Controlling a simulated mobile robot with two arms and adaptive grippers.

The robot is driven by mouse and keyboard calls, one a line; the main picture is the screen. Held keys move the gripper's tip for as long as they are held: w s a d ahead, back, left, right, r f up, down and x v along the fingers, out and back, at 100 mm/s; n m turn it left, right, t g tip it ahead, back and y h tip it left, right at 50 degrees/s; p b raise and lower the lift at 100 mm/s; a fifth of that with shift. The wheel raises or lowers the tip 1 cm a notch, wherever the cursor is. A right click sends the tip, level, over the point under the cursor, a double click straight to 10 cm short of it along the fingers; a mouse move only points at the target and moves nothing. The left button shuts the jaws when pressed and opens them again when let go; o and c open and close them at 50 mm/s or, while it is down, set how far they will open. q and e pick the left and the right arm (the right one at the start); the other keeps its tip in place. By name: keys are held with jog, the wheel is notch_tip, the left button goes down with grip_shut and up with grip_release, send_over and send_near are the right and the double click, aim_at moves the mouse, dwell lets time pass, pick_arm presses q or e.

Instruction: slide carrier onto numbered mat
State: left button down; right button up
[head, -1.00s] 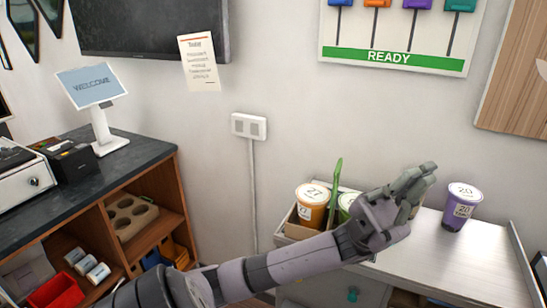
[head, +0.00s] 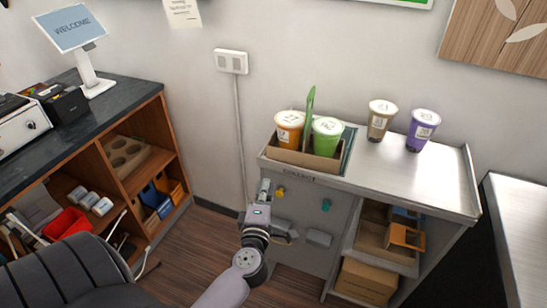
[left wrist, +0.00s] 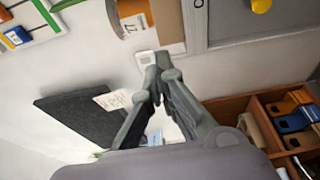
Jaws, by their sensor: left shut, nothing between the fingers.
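The cardboard carrier (head: 292,156) stands upright at the left end of the white counter. It holds an orange-labelled cup (head: 289,127) and a green cup (head: 326,137), with a green upright piece (head: 309,105) between them. A dark green mat (head: 349,146) shows as a strip along the carrier's right side; most of it and any number are hidden. My left gripper (head: 264,186) is shut and empty, below and in front of the counter's left corner, apart from the carrier. In the left wrist view its fingers (left wrist: 158,72) meet, with the carrier (left wrist: 168,25) beyond them.
A tan cup (head: 381,121) and a purple cup (head: 423,131) stand farther right on the counter (head: 400,175). Bare counter lies in front of them. A wooden shelf unit (head: 150,165) stands to the left, with a floor gap between. Knobs and a handle project from the counter's front.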

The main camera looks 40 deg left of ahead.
aim_at(286, 150)
pick_arm(q)
jog(key=x, duration=0.4)
jog(key=d+x, duration=0.1)
jog(key=x, duration=0.3)
jog(key=w+p+x, duration=0.1)
jog(key=x, duration=0.2)
jog(key=shift+w+d, duration=0.2)
jog(key=shift+w, duration=0.15)
jog(key=shift+w+d, duration=0.25)
jog(key=shift+w, duration=0.15)
pick_arm(e)
jog(key=shift+a+r, duration=0.3)
jog(key=shift+r, duration=0.35)
pick_arm(q)
jog(key=shift+w+d+p, duration=0.25)
jog(key=shift+w+p, duration=0.15)
jog(key=shift+w, duration=0.55)
pick_arm(e)
jog(key=shift+r, duration=0.3)
pick_arm(q)
jog(key=shift+s, duration=0.1)
pick_arm(e)
jog(key=shift+s+r, duration=0.1)
